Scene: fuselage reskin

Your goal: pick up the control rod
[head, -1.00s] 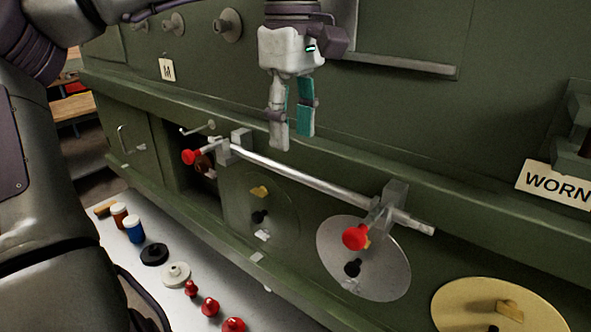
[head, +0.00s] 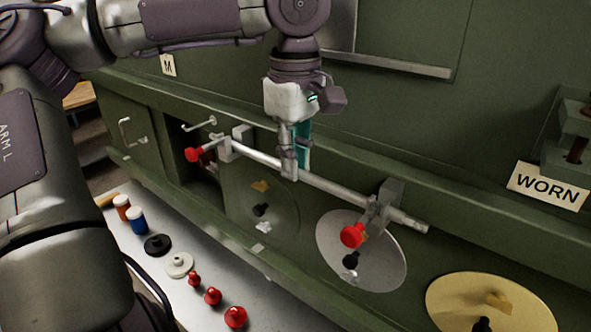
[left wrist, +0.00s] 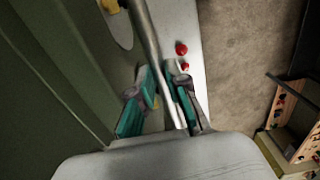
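The control rod (head: 335,187) is a long silver bar lying across two grey brackets, the left one (head: 226,150) and the right one (head: 386,203), in front of the green wall. My left gripper (head: 294,168) points down at the rod between the brackets, with a finger on either side of it. In the left wrist view the rod (left wrist: 150,45) runs between the teal-padded fingers (left wrist: 158,80). The fingers stand apart, with a gap beside the rod, so the gripper looks open. My right gripper is not in view.
Red knobs (head: 352,235) show by the brackets. Below are a silver disc (head: 375,262) and a gold disc (head: 465,298). A pale bench (head: 215,268) holds jars and several red knobs. A WORN sign (head: 547,187) is at right.

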